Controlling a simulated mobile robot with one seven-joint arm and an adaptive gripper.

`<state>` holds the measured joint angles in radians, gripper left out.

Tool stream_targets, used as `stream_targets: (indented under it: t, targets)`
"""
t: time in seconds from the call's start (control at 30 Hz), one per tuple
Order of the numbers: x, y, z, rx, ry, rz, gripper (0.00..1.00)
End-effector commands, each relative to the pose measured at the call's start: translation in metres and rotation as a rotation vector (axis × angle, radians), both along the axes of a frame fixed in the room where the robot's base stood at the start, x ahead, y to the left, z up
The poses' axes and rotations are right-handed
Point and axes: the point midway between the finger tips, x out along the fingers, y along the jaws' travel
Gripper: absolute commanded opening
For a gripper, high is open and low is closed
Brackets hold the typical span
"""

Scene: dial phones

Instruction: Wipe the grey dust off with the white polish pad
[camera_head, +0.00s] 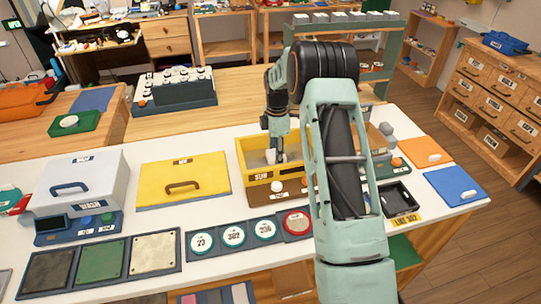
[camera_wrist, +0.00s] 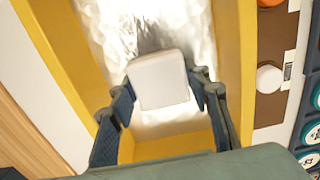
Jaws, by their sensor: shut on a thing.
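My gripper (camera_head: 277,152) reaches down into an open yellow bin (camera_head: 244,150) on the white worktop. In the wrist view, my gripper (camera_wrist: 161,98) is shut on the white polish pad (camera_wrist: 158,80), a pale block with its flat face toward the camera. The bin's yellow wall (camera_wrist: 60,55) runs beside it. A crinkled, shiny silvery surface (camera_wrist: 110,25) lies beneath the pad. A dark grey smudge (camera_wrist: 150,38) shows on it just beyond the pad and may be the grey dust. I cannot tell whether the pad touches the surface.
A yellow lid (camera_head: 185,182) with a handle lies left of the bin, beside a white box (camera_head: 82,180). Round dials (camera_head: 233,236) line the front. A black tray (camera_head: 400,198) and a blue board (camera_head: 455,187) are at right. My arm hides part of the worktop.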

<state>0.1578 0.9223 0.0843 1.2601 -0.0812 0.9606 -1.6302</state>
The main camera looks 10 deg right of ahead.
Motion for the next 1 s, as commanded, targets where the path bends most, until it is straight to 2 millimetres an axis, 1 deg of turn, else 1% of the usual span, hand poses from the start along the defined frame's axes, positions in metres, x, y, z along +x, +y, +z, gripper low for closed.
stream_targets:
  t: [0.17, 0.5, 0.77, 1.0]
  targets:
    - [-0.001, -0.006, -0.001, -0.001, 0.002, 0.0, 0.24]
    - [-0.001, -0.034, -0.003, -0.002, 0.004, 0.0, 0.24]
    - [-0.002, -0.044, -0.003, -0.002, 0.005, -0.001, 0.24]
    - [-0.002, -0.064, -0.002, -0.002, 0.005, -0.001, 0.24]
